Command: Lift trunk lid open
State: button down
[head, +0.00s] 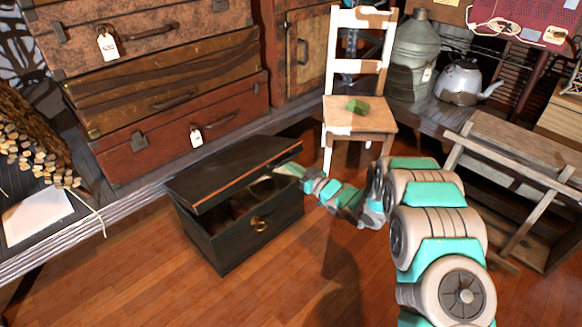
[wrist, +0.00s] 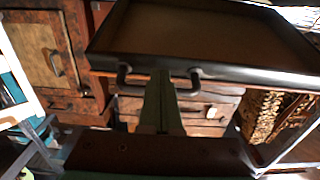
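The dark trunk (head: 245,228) stands on the wooden floor, with a brass ring clasp on its front. Its lid (head: 225,168) is partly open, tilted up with a gap along the front and right side. My gripper (head: 285,170) reaches in from the right, at the gap under the lid's right end. In the wrist view the lid (wrist: 205,38) spans the top, its brownish inner face showing. My gripper's fingers (wrist: 163,82) look pressed together, their tips at the lid's edge. Whether they touch it is hard to tell. The trunk's inside is mostly in shadow.
Stacked suitcases (head: 175,70) stand on a raised platform close behind the trunk. A white chair (head: 355,115) with a green item on its seat is behind my arm. A wooden bench (head: 510,150) stands at right. The floor in front of the trunk is clear.

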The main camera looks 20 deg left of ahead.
jog(key=shift+w+a+r, duration=0.1)
jog(key=shift+a+r, duration=0.05)
jog(key=shift+r, duration=0.35)
jog(key=shift+w+a+r, duration=0.1)
jog(key=shift+a+r, duration=0.05)
jog(key=shift+r, duration=0.3)
jog(key=shift+p, duration=0.3)
jog(key=shift+w+a+r+p, duration=0.1)
jog(key=shift+a+r+p, duration=0.2)
jog(key=shift+r, duration=0.25)
jog(key=shift+w+a+r+p, duration=0.15)
jog(key=shift+r+p, duration=0.1)
jog(key=shift+r, duration=0.3)
jog(key=shift+s, duration=0.1)
jog(key=shift+a+r, duration=0.15)
